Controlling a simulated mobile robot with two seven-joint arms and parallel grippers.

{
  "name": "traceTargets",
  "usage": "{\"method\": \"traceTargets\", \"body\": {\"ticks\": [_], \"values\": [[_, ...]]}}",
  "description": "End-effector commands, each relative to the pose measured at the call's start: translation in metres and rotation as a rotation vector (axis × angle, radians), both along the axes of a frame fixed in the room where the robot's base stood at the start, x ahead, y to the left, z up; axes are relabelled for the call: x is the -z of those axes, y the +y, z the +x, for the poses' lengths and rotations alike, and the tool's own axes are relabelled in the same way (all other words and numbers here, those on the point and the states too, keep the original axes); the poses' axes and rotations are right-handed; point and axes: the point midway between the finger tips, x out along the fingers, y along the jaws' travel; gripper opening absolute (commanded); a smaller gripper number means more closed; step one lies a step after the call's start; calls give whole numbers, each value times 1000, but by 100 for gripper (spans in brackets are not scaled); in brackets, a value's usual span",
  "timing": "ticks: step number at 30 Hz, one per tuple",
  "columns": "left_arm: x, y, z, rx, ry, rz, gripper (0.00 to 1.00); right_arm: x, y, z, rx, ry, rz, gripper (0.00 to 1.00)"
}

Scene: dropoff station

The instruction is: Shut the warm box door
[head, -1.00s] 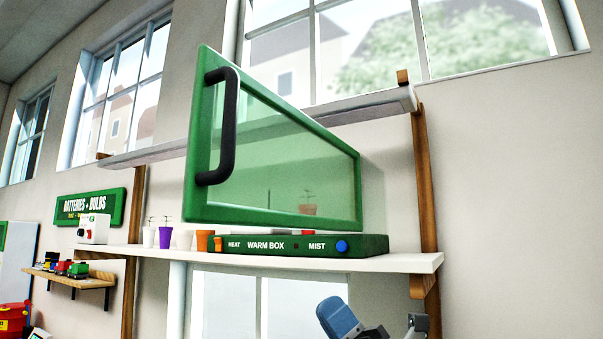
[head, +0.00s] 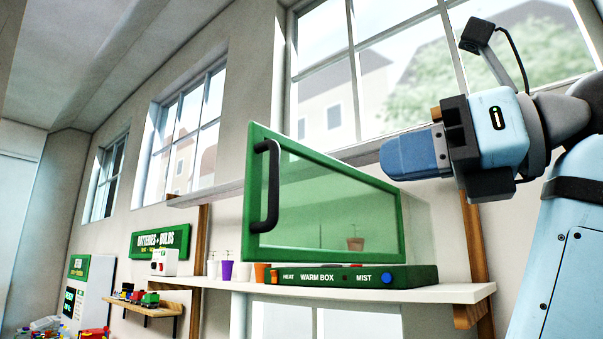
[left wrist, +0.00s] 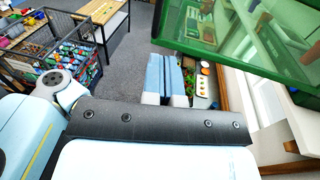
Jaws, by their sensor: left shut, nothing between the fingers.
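The warm box door (head: 325,205) is a clear green pane in a green frame, with a black handle (head: 267,187) on its left edge. It stands open, its handle end swung out toward me from the warm box's green base (head: 345,276). My left gripper (head: 384,159) comes in from the right, shut and empty, its blue fingers pointing left near the door's upper right corner. In the left wrist view the shut fingers (left wrist: 166,75) show apart from the green door frame (left wrist: 205,50). My right gripper is not in view.
An upper shelf (head: 225,188) runs behind the door. In the wrist view, a wire crate (left wrist: 60,50) stands on the floor at left.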

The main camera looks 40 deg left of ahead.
Motion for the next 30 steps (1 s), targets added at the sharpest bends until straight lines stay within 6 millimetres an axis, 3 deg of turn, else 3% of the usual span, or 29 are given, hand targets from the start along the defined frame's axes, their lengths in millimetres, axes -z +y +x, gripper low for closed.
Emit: {"method": "traceTargets", "body": {"ticks": [9, 15, 21, 30], "values": [[-1, 69, -7, 0, 2, -2, 0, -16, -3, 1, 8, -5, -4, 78], [-1, 101, -10, -1, 0, -1, 0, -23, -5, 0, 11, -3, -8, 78], [1, 115, -12, -1, 0, 1, 0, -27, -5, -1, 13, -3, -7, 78], [2, 116, -12, -1, 0, 2, 0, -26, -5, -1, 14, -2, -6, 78]]}}
